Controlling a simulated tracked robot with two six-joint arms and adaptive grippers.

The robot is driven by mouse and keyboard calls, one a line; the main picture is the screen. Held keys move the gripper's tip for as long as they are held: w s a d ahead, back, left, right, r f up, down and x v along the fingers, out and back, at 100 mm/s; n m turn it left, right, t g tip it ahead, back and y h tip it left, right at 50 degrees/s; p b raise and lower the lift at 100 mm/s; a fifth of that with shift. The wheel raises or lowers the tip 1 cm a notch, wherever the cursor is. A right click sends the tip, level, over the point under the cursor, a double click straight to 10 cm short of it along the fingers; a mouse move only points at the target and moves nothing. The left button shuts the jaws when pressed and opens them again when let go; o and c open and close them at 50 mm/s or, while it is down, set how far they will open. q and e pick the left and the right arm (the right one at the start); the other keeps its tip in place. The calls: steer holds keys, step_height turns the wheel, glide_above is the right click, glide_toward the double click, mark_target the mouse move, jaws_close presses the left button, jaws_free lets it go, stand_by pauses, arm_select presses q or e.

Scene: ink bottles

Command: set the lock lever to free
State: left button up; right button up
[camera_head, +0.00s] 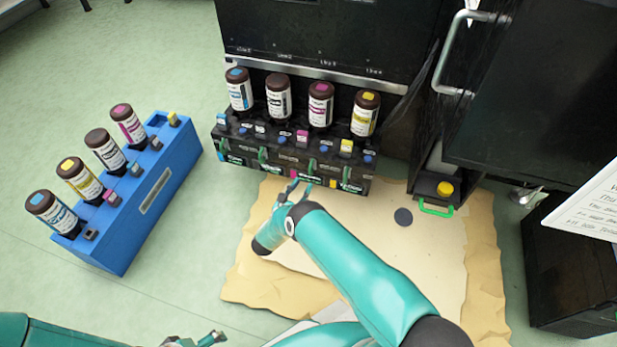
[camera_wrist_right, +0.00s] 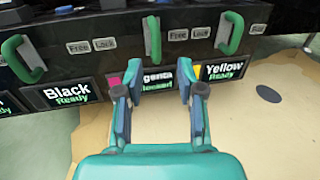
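Green levers stand along the front of the black ink unit. In the right wrist view, one lever (camera_wrist_right: 152,40) is roughly upright above the Magenta screen (camera_wrist_right: 155,78), which seems to read "Locked" and is partly hidden by my fingers. Another lever (camera_wrist_right: 22,55) leans at the left, and a third (camera_wrist_right: 233,32) is at the right. Plates between them read "Free" (camera_wrist_right: 178,34) and "Lock" (camera_wrist_right: 201,33). My right gripper (camera_head: 296,186) is open and empty, below and in front of the middle lever, also seen in the wrist view (camera_wrist_right: 160,90). My left gripper (camera_head: 205,339) is at the bottom edge.
Ink bottles (camera_head: 320,105) stand inverted on the unit. A blue rack (camera_head: 140,205) with several bottles stands left. A tan mat (camera_head: 430,250) with a dark disc (camera_head: 403,216) lies below. A black box with a yellow cap (camera_head: 445,188) and green handle is at right.

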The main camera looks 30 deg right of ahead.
steer(key=shift+v, duration=2.3)
steer(key=w+d+r+n+t+y+p, duration=0.15)
steer(key=r+n+y+p, duration=0.3)
steer(key=r+p, duration=1.3)
steer(key=w+d+r+n+t+y+p, duration=0.1)
steer(key=w+d+r+n+y+p, duration=0.35)
steer(key=r+p, duration=1.3)
steer(key=s+a+r+m+g+y, duration=0.2)
steer(key=s+a+m, duration=0.5)
steer(key=s+m, duration=0.4)
steer(key=s+a+r+m+g+y+p, duration=0.1)
steer(key=s+a+m+g+y, duration=0.4)
steer(key=s+m, duration=0.6)
steer(key=s+a+r+m+g+y+p, duration=0.1)
steer(key=s+a+r+m+g+y, duration=0.1)
steer(key=s+a+m, duration=0.7)
steer(key=s+m+g+y, duration=0.1)
steer(key=s+m, duration=0.1)
steer(key=m, duration=0.2)
steer(key=shift+s+a+r+g+y, duration=0.25)
steer(key=shift+a+r+g+y, duration=0.05)
steer(key=shift+a+g+y, duration=0.1)
